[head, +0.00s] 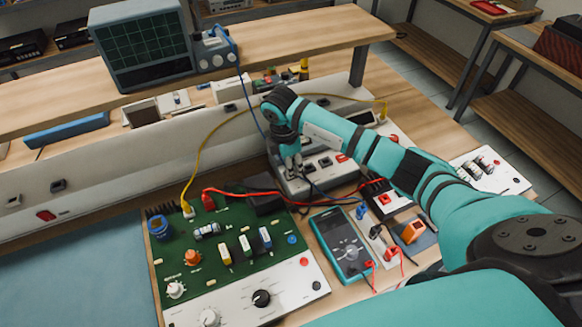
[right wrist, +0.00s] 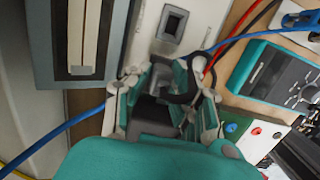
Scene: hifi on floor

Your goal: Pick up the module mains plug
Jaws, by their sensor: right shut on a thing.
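My right gripper (head: 291,165) reaches down behind the green circuit module (head: 225,255), next to a grey instrument. In the right wrist view its fingers (right wrist: 165,95) are shut around a dark block (right wrist: 154,114), which looks like the module mains plug. A black lead curves beside the fingers. In the head view the plug is mostly hidden by the gripper, and I cannot tell whether it is clear of the surface. My left gripper is in no view.
A multimeter (head: 343,244) lies right of the module, near an orange part (head: 413,231). A grey instrument (head: 318,180) stands close to the gripper. Yellow, blue and red cables cross this area. White trunking (head: 110,180) runs behind, and an oscilloscope (head: 143,40) stands on the shelf.

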